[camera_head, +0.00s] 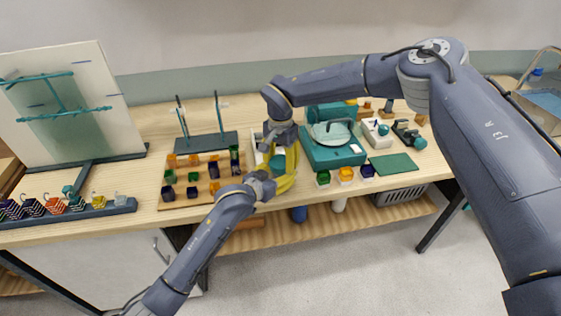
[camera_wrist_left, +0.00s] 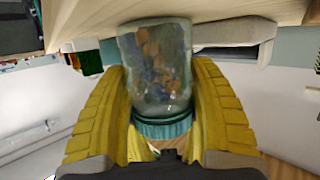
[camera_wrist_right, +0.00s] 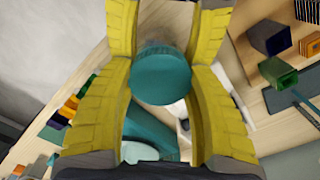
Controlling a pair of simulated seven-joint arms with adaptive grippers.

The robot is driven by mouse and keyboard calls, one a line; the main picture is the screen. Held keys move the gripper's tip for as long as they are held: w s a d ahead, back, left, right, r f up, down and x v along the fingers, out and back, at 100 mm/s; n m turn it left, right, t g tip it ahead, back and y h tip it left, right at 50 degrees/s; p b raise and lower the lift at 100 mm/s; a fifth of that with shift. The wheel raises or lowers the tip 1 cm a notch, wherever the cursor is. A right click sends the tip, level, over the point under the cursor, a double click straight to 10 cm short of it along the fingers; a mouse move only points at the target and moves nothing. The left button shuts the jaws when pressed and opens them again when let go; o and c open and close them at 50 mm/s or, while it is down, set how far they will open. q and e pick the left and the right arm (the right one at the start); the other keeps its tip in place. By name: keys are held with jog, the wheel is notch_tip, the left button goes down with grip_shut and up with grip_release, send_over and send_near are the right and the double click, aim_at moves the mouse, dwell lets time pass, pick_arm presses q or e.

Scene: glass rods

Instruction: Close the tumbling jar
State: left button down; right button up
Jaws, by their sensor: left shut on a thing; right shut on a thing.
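The glass jar (camera_wrist_left: 158,65) holds several orange and blue pieces and sits between the yellow fingers of my left gripper (camera_wrist_left: 163,100). In the right wrist view the lid is a round teal disc (camera_wrist_right: 160,75) between the yellow fingers of my right gripper (camera_wrist_right: 160,85). In the head view my left gripper (camera_head: 280,182) and right gripper (camera_head: 285,148) meet at the table's front middle. Whether the lid is fully seated cannot be told.
A teal machine (camera_head: 335,158) stands right of the grippers. A wooden board with coloured cubes (camera_head: 190,188) and a two-post stand (camera_head: 205,142) are to the left. Small coloured cubes (camera_head: 346,175) and a green mat (camera_head: 393,164) lie at the right front. A white tray (camera_head: 257,152) is close behind.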

jog(key=c, duration=0.4)
jog(key=o, duration=1.2)
jog(key=shift+r, duration=2.3)
jog(key=shift+o, duration=0.4)
jog(key=shift+r, duration=1.75)
jog(key=shift+f, duration=0.1)
jog(key=shift+f, duration=3.95)
